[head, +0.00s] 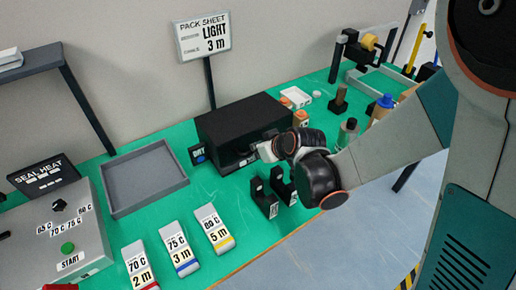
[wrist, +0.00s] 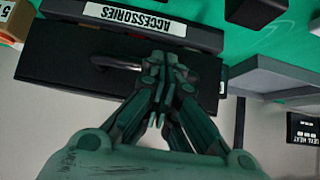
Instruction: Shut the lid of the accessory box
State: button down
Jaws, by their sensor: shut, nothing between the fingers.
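The black accessory box (head: 240,120) stands on the green bench at the middle of the head view. In the wrist view, its white ACCESSORIES label (wrist: 135,19) shows upside down on the front strip. The dark lid (wrist: 70,58) looks like a flat panel beside that strip, with a dark curved handle (wrist: 212,75) partly behind my fingers. I cannot tell whether the lid is fully down. My gripper (wrist: 163,65) is shut and empty, with its fingertips over the lid by the handle. In the head view my gripper (head: 266,151) is at the box's front right, partly hidden by my wrist.
A grey tray (head: 145,180) lies left of the box, and a seal-heat machine (head: 60,225) stands further left. Black upright holders (head: 272,192) stand in front of the box, near several labelled packs (head: 177,250). Bottles (head: 382,105) and small boxes stand to the right.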

jog(key=shift+s+d+f, duration=0.1)
jog(key=shift+s+f, duration=0.1)
jog(key=shift+f, duration=0.35)
jog(key=v, duration=1.2)
dwell(0.4)
